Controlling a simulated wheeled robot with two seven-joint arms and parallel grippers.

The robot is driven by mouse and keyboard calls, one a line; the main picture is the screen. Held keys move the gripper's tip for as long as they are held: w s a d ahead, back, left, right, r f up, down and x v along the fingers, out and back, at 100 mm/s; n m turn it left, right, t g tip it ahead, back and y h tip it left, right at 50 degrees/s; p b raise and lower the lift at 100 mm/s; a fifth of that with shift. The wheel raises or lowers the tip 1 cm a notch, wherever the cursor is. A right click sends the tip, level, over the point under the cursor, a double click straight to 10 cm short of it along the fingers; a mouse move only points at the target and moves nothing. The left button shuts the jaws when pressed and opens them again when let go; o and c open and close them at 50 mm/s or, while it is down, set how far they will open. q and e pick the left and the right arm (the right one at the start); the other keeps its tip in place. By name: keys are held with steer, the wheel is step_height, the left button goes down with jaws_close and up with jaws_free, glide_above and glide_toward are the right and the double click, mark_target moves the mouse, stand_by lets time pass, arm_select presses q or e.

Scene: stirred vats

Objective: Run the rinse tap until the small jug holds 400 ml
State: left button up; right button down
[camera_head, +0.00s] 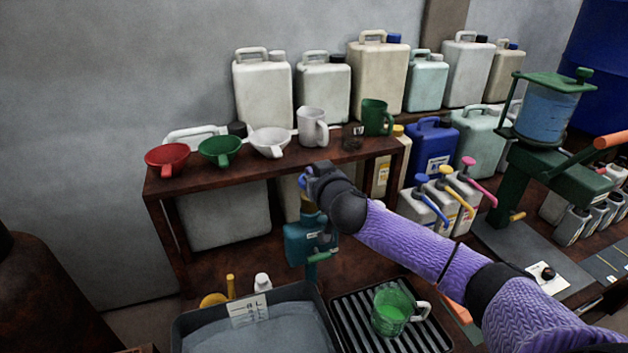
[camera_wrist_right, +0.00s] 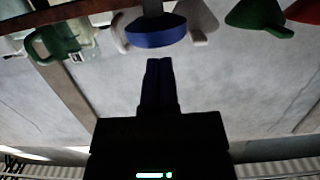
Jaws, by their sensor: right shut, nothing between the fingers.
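A jug (camera_head: 393,312) with a pale handle and bright green inside stands upright on a dark slotted drip tray; I cannot read its level. Left of it is a teal tap-like unit (camera_head: 300,243) with a small green spout piece low on its right. My right gripper (camera_head: 310,176) is above this unit, beside a blue knob (camera_head: 302,182). In the right wrist view, the shut, empty fingers (camera_wrist_right: 160,64) point at a blue disc (camera_wrist_right: 155,31), just short of it or touching; I cannot tell which. No water stream is visible. My left gripper is out of view.
A grey basin (camera_head: 190,320) of liquid stands left of the slotted tray (camera_head: 347,304). A brown shelf (camera_head: 290,162) behind holds funnels, a white jug (camera_head: 312,127) and a dark green jug (camera_head: 377,117). Pump bottles (camera_head: 450,205) and a green press (camera_head: 550,165) stand right.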

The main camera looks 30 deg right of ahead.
steer(key=shift+f, duration=0.45)
step_height(320, 180, down, 2)
steer(key=shift+f+b, duration=0.2)
steer(key=shift+b, duration=0.65)
steer(key=shift+r, duration=0.15)
stand_by(0.7)
stand_by(0.4)
